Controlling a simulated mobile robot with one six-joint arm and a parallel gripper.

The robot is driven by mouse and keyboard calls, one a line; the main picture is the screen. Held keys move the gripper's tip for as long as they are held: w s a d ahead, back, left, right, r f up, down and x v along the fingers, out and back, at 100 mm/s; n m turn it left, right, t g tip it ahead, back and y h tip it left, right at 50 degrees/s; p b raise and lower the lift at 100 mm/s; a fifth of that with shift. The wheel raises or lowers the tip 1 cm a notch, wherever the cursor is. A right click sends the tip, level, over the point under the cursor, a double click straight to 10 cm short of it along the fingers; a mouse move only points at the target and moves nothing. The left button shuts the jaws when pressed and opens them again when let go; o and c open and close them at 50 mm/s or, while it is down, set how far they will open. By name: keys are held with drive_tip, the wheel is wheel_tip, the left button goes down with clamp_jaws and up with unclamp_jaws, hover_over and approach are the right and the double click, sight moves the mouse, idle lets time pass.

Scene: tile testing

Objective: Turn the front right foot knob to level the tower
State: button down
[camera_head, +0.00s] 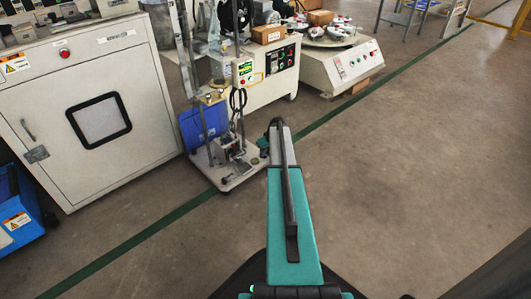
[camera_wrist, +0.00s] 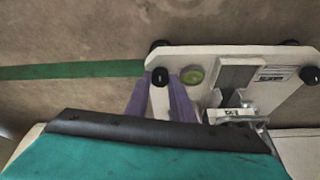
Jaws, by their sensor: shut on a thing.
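The tower (camera_head: 225,110) stands on a white base plate (camera_head: 236,182) on the floor, left of my arm. In the wrist view the base plate (camera_wrist: 235,53) has black foot knobs at its corners and a round green bubble level (camera_wrist: 193,75). My gripper (camera_wrist: 160,88) has its two purple fingers on either side of the black foot knob (camera_wrist: 160,76) at the plate's near left corner in that view, and is shut on it. My wrist housing hides the lower part of the fingers. The bubble's position is too small to read.
A white cabinet (camera_head: 140,105) stands left of the tower, and a machine with a control panel (camera_head: 265,68) stands behind it. A blue container (camera_head: 204,124) is beside the tower's post. A green floor line (camera_head: 335,108) runs past the base. Floor to the right is clear.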

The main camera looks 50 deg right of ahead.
drive_tip(key=shift+a+r+m+p, duration=0.1)
drive_tip(key=shift+r+m+p, duration=0.05)
drive_tip(key=shift+m+p, duration=0.35)
drive_tip(key=m+h+p, duration=0.1)
drive_tip(key=m+p, duration=0.1)
drive_tip(key=p, duration=0.1)
drive_tip(key=shift+w+a+r+p, duration=0.1)
drive_tip(key=shift+p, duration=0.2)
drive_tip(key=m+g+p, duration=0.1)
drive_tip(key=m+p, duration=0.1)
drive_tip(key=p, duration=0.1)
drive_tip(key=m+h+p, duration=0.1)
drive_tip(key=m+p, duration=0.2)
drive_tip(key=shift+w+a+g+h, duration=0.15)
drive_tip(key=shift+g+h, duration=0.15)
drive_tip(key=shift+g, duration=0.1)
drive_tip(key=m, duration=0.1)
drive_tip(key=m+g+p, duration=0.1)
drive_tip(key=m, duration=0.1)
drive_tip(key=m+p, duration=0.1)
drive_tip(key=m, duration=0.1)
drive_tip(key=shift+w+f+g+h, duration=0.2)
drive_tip(key=shift+f+g+h, duration=0.1)
drive_tip(key=shift+h, duration=0.1)
drive_tip(key=shift+w+m+g+p, duration=0.15)
drive_tip(key=shift+m+g+p, duration=0.7)
drive_tip(key=shift+m, duration=1.85)
drive_tip(key=shift+g, duration=0.25)
